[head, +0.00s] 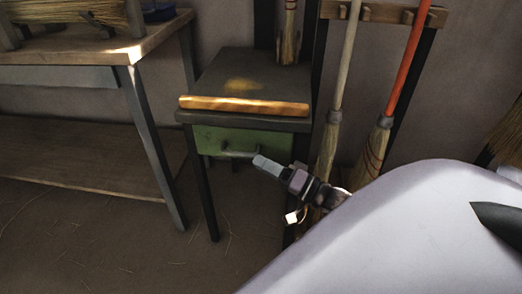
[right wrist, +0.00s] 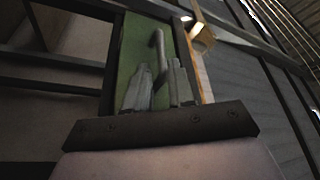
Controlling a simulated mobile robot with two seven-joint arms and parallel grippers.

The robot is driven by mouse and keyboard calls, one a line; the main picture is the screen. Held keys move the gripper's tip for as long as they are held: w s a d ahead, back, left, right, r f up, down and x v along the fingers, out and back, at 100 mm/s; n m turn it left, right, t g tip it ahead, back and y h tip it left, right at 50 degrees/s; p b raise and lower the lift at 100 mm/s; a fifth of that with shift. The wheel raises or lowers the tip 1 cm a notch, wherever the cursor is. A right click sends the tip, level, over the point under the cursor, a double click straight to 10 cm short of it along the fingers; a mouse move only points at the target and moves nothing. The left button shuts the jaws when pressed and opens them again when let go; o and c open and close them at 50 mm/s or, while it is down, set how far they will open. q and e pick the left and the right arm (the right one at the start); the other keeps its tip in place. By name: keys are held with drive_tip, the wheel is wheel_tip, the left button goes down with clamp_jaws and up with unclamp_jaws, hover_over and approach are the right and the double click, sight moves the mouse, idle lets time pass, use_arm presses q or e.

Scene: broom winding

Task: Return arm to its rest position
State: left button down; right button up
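My right gripper (head: 264,164) is in front of the small dark table's green drawer (head: 215,138), close to the right end of the drawer handle (head: 238,153). In the right wrist view, the two fingers of the right gripper (right wrist: 160,88) stand apart. The handle (right wrist: 158,45) shows in line with the gap between them. I cannot tell whether the fingers touch it. The drawer (right wrist: 131,48) looks shut. My left gripper does not show in either view.
A wooden stick (head: 243,105) lies along the front edge of the dark table (head: 225,68). Two long-handled brooms (head: 328,145) (head: 377,140) lean at its right. A workbench (head: 150,40) stands at the left. The floor (head: 115,235) in front is clear apart from straw.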

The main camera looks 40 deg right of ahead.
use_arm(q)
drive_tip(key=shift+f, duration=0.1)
